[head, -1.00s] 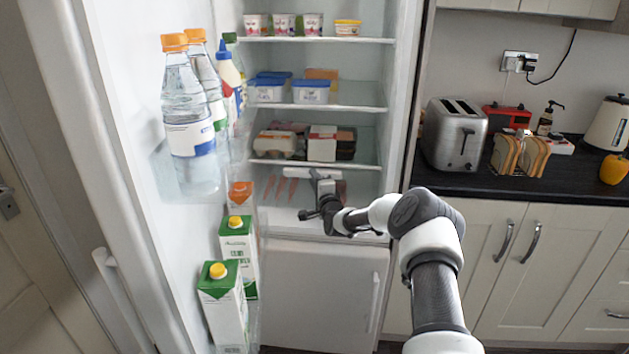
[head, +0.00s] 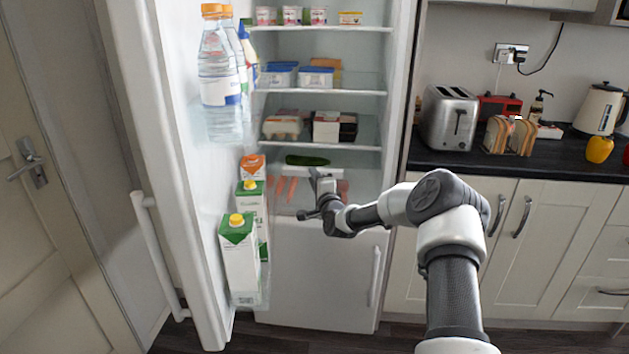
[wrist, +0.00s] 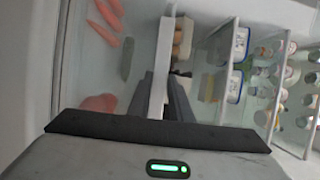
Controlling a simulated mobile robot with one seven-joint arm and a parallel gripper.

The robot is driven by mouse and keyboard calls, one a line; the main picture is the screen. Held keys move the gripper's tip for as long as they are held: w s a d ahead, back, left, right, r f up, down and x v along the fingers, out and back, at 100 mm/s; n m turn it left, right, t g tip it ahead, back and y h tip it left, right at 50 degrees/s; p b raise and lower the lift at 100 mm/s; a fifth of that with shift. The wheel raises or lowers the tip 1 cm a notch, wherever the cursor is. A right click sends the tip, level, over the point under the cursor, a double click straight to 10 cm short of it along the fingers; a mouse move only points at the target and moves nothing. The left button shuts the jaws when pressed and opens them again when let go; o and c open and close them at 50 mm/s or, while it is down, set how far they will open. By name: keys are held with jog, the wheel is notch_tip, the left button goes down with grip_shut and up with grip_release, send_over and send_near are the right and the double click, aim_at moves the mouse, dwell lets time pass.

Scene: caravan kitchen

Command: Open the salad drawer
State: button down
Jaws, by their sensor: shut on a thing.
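The salad drawer has a clear front with a white top rail (head: 290,169) and sits low in the open fridge. Orange carrots (head: 286,188) show through its front, and a green cucumber (head: 306,160) shows above the rail. My gripper (head: 316,178) is at the right part of the rail. In the wrist view my gripper (wrist: 164,88) has a finger on each side of the white rail (wrist: 163,62) and is shut on it. Carrots (wrist: 108,16), the cucumber (wrist: 127,58) and a pinkish item (wrist: 98,103) lie left of the rail there.
The fridge door (head: 165,130) stands open at the left, with bottles (head: 219,85) and cartons (head: 238,258) on its racks. Fridge shelves with egg boxes (head: 282,126) and tubs (head: 316,77) are above the drawer. A closed lower door (head: 318,285) is below. The counter (head: 560,163) is at right.

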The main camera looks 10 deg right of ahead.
jog(key=shift+s+a+f, duration=0.15)
jog(key=shift+s+f, duration=0.2)
jog(key=shift+s, duration=0.35)
jog(key=c, duration=1.7)
grip_release()
jog(key=shift+w, duration=0.1)
jog(key=shift+r, duration=0.15)
jog(key=s, duration=0.5)
jog(key=s+p, duration=0.1)
jog(key=s, duration=0.5)
jog(key=s+p, duration=0.1)
jog(key=s, duration=0.5)
jog(key=shift+s+d, duration=0.25)
jog(key=shift+d, duration=0.15)
